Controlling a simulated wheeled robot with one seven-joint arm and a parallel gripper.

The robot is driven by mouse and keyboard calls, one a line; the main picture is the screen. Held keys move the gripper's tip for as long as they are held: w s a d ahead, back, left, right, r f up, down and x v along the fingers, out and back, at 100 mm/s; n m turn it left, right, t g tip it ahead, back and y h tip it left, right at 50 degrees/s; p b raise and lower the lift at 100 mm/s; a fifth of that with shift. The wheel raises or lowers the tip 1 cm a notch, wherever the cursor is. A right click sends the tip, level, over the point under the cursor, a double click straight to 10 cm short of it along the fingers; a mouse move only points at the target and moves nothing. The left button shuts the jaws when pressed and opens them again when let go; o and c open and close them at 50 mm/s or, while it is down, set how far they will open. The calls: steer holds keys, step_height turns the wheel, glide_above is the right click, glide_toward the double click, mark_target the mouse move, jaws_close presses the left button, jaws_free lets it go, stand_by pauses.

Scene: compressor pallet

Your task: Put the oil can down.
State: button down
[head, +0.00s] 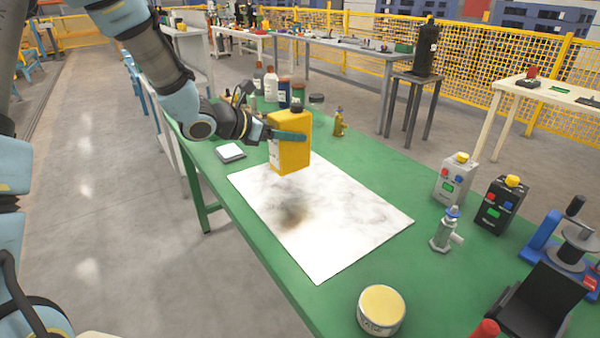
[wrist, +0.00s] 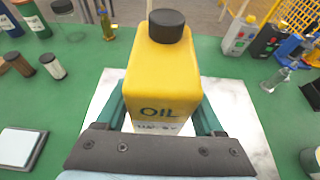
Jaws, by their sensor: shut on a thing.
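The oil can (head: 291,143) is a yellow box-shaped can with a black cap. My gripper (head: 284,135) is shut on its sides, one finger showing across its upper part in the head view. The can is upright, over the far part of a stained white sheet (head: 335,235) on the green table; I cannot tell for sure how far its base is above the sheet. In the wrist view the oil can (wrist: 162,75) stands between the two fingers of my gripper (wrist: 160,112), with the word OIL facing the camera.
A small white-topped pad (head: 230,151) lies left of the can. Bottles and jars (head: 284,92) stand behind it, with a small brass fitting (head: 339,122) to the right. A round tin (head: 381,310) sits at the near edge. Control boxes (head: 455,178) stand right. The sheet's middle is clear.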

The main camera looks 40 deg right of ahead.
mark_target(289, 156)
steer(key=shift+f+p, duration=0.6)
steer(key=shift+f, duration=2.8)
jaws_free()
steer(key=shift+f, duration=0.1)
steer(key=b+v, duration=0.2)
steer(key=v, duration=1)
steer(key=s+a+m+t+y, duration=0.1)
steer(key=a+m+y, duration=0.5)
steer(key=a, duration=1.2)
steer(key=s+a+m+t+y, duration=0.1)
steer(key=s+a+m+y, duration=0.1)
steer(key=a+m+y, duration=0.5)
steer(key=a+m, duration=0.5)
steer(key=a, duration=0.6)
steer(key=shift+f+m, duration=0.2)
steer(key=shift+m, duration=0.1)
